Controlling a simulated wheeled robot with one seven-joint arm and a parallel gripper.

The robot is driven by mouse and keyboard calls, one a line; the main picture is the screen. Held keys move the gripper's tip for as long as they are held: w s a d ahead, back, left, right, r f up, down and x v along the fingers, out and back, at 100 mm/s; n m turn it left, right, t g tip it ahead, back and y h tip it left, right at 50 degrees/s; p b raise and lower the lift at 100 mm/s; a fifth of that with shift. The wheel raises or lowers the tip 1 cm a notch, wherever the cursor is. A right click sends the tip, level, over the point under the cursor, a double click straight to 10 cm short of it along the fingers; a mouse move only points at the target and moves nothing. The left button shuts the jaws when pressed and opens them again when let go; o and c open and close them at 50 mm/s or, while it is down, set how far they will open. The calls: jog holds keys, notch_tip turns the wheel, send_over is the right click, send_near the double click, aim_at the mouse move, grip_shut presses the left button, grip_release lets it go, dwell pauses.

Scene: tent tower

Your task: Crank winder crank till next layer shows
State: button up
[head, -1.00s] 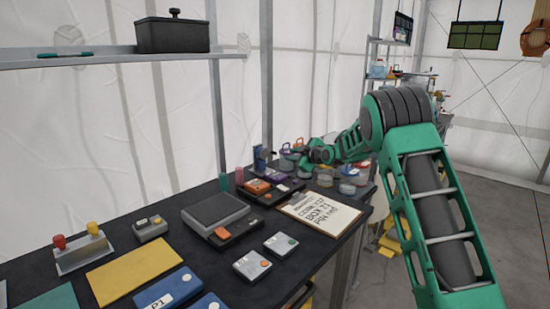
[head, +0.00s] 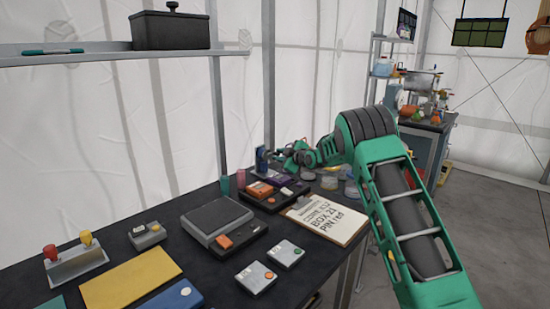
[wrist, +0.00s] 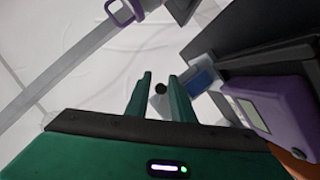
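A small blue and grey device (head: 261,159), which looks like the winder, stands at the far end of the dark table against the tent wall. In the wrist view its blue and grey parts (wrist: 203,80) show right of my fingers. A small round black knob (wrist: 160,88), probably the crank's handle, shows in the gap between my two green fingertips. My gripper (wrist: 161,80) looks open, with gaps on both sides of the knob; I cannot tell how deep the knob lies. In the head view my gripper (head: 277,157) is small, close beside the device. Any layer marking is not readable.
A purple box (wrist: 258,105) on a dark unit is close on the right in the wrist view. Orange and grey devices (head: 260,190), a clipboard (head: 325,220) and jars (head: 328,182) crowd the table near my arm. A shelf (head: 100,58) is above left.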

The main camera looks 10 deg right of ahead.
jog(key=shift+w+a, duration=0.15)
jog(key=shift+a, duration=0.1)
jog(key=shift+c, duration=0.5)
grip_shut()
jog(key=shift+f, duration=0.1)
jog(key=f+m+g+y, duration=0.1)
jog(key=m, duration=0.1)
jog(key=shift+m+g, duration=0.3)
jog(key=shift+a+f+m+y, duration=0.2)
jog(key=shift+f+m+y, duration=0.2)
jog(key=shift+m, duration=0.3)
jog(key=shift+r+g, duration=0.1)
jog(key=shift+g, duration=0.2)
jog(key=shift+o, duration=0.5)
grip_release()
